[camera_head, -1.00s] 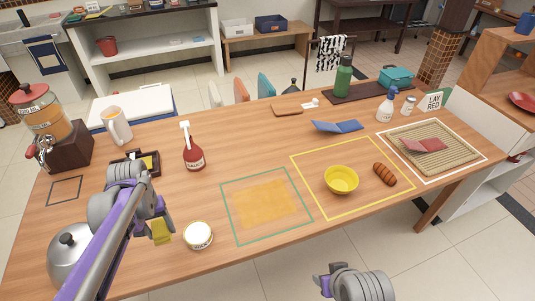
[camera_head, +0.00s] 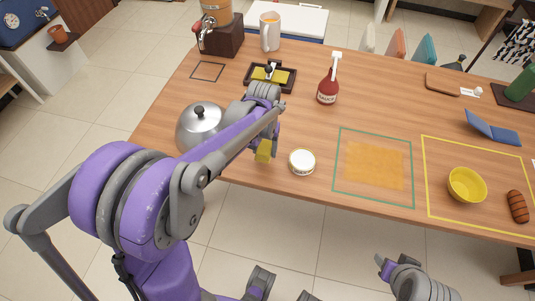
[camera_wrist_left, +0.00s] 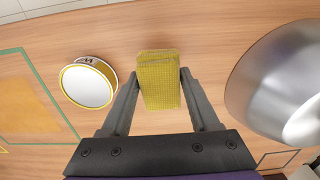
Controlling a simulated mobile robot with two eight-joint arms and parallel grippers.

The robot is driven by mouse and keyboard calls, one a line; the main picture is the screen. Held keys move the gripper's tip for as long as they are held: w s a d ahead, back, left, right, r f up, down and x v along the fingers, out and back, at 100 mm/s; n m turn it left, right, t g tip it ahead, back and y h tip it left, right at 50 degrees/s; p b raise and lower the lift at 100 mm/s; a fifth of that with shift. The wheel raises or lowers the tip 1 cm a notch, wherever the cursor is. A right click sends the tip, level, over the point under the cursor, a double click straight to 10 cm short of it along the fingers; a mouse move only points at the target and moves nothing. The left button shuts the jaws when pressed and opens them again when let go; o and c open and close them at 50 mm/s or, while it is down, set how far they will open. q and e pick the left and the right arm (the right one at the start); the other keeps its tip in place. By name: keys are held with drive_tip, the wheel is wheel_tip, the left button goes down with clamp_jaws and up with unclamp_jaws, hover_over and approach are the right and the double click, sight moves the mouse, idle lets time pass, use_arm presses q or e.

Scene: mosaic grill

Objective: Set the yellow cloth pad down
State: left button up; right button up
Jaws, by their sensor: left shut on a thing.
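The yellow cloth pad (camera_head: 264,151) is pinched in my left gripper (camera_head: 269,138). In the left wrist view the pad (camera_wrist_left: 158,82) stands between the two fingertips (camera_wrist_left: 158,88), with wood table behind it. The pad is near the table's front edge, between a silver domed lid (camera_head: 200,127) and a white round tin (camera_head: 302,161). I cannot tell whether it touches the table. My right gripper (camera_head: 388,266) is empty-looking, beyond the front edge, and its jaws are unclear.
A dark tray with a yellow inside (camera_head: 270,76) lies behind my left gripper, with a red sauce bottle (camera_head: 327,91) to its right. A green outline around an orange patch (camera_head: 375,166) and a yellow bowl (camera_head: 467,185) are farther right. A small dark outlined square (camera_head: 207,71) is bare.

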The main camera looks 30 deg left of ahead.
sight(265, 156)
use_arm(q)
drive_tip(key=shift+f, duration=2.15)
drive_tip(key=shift+f+b, duration=0.2)
drive_tip(key=shift+b, duration=0.2)
drive_tip(key=o, duration=1.4)
drive_tip(key=shift+o, duration=0.2)
